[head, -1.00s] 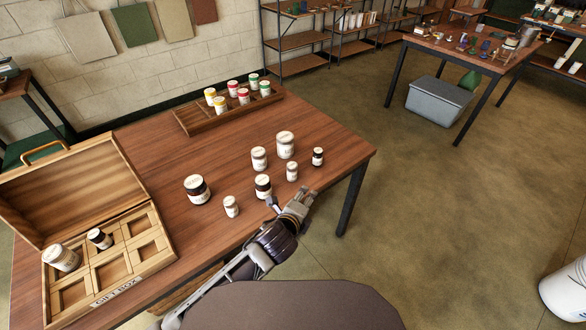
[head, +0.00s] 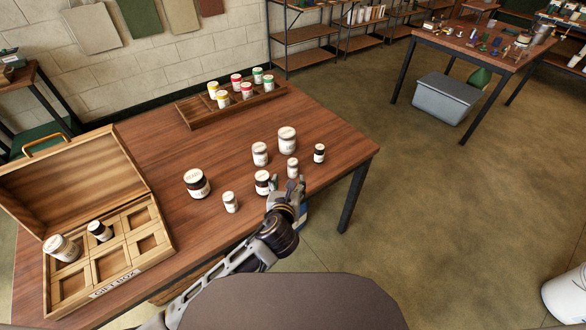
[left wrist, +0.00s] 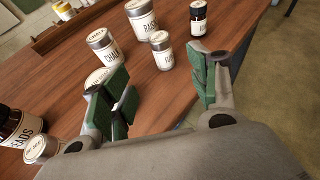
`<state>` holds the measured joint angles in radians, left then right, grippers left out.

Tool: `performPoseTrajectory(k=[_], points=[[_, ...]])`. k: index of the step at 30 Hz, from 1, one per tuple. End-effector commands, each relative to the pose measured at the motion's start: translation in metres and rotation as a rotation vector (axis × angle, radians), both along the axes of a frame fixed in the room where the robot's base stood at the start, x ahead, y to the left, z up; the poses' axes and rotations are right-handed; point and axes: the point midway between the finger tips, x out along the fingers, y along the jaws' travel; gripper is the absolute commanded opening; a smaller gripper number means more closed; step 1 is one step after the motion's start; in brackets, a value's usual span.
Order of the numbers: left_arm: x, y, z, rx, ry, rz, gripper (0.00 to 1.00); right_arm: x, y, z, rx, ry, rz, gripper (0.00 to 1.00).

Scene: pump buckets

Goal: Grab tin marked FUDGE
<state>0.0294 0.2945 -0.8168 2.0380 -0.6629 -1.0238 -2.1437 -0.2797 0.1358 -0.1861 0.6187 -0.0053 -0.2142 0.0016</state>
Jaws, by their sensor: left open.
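Several white-labelled tins and jars stand on the wooden table; no label reads clearly as FUDGE. My left gripper (head: 287,188) is open and empty, with its green-padded fingers (left wrist: 160,88) apart in the left wrist view. A small tin (head: 292,168) stands upright just beyond the fingertips; in the left wrist view it (left wrist: 161,52) lies ahead between the fingers, its label partly legible. A dark jar with a pale lid (head: 262,183) stands close beside the left finger, which partly hides it in the left wrist view. My right gripper is not in view.
A larger tin (head: 287,141), a medium tin (head: 260,154) and a small dark bottle (head: 319,153) stand near the gripper. A dark jar (head: 197,183) and small tin (head: 230,202) are left. An open gift box (head: 127,282) and jar rack (head: 185,117) flank them.

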Motion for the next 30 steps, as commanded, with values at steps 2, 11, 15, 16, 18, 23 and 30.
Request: performPoseTrajectory(k=[2, 11, 15, 16, 18, 23, 30], points=[[0.000, 0.000, 0.000, 0.028, -0.003, -0.011, 0.60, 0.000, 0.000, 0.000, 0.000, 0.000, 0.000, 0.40], [0.000, 0.000, 0.000, 0.045, -0.004, -0.020, 0.60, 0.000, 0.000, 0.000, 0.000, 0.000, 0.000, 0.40], [0.000, 0.000, 0.000, 0.045, -0.004, -0.020, 0.60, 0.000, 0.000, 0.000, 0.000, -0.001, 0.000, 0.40], [0.001, 0.000, -0.001, 0.044, -0.004, -0.019, 0.60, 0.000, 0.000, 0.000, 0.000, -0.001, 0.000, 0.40], [0.003, 0.000, -0.001, 0.044, -0.004, -0.018, 0.60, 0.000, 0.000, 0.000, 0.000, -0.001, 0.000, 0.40], [0.014, -0.002, -0.006, 0.044, -0.004, -0.018, 0.60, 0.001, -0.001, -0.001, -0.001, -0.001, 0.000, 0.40], [0.037, -0.004, -0.016, 0.044, -0.004, -0.018, 0.60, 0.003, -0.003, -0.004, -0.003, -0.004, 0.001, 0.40]])
